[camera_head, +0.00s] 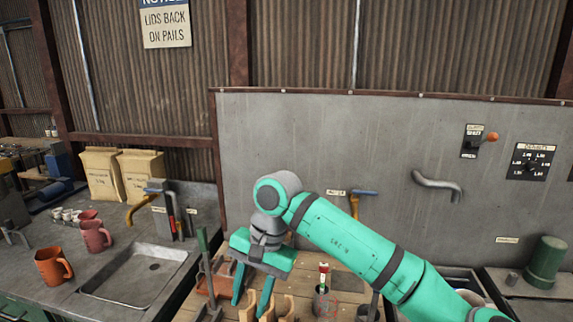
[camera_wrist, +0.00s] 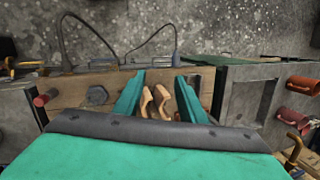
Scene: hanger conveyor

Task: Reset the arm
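My gripper (camera_head: 252,292) points down over the wooden bench (camera_head: 300,289) in the head view, with its two teal fingers spread apart. My teal arm reaches in from the lower right to above the bench. In the wrist view my gripper (camera_wrist: 159,92) is also open, with a gap between the fingers. Tan curved wooden pieces (camera_wrist: 152,104) show in that gap, and nothing is visibly clamped. In the head view the wooden pieces (camera_head: 286,305) stand close to the fingertips; whether they touch cannot be told.
A cup with a red-topped item (camera_head: 322,291) stands right of my gripper. Green and orange hand tools (camera_head: 204,250) are at its left. A sink (camera_head: 136,277), orange mug (camera_head: 53,266) and pink mug (camera_head: 95,236) lie farther left. A grey panel (camera_head: 300,140) rises behind; open air lies above the bench.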

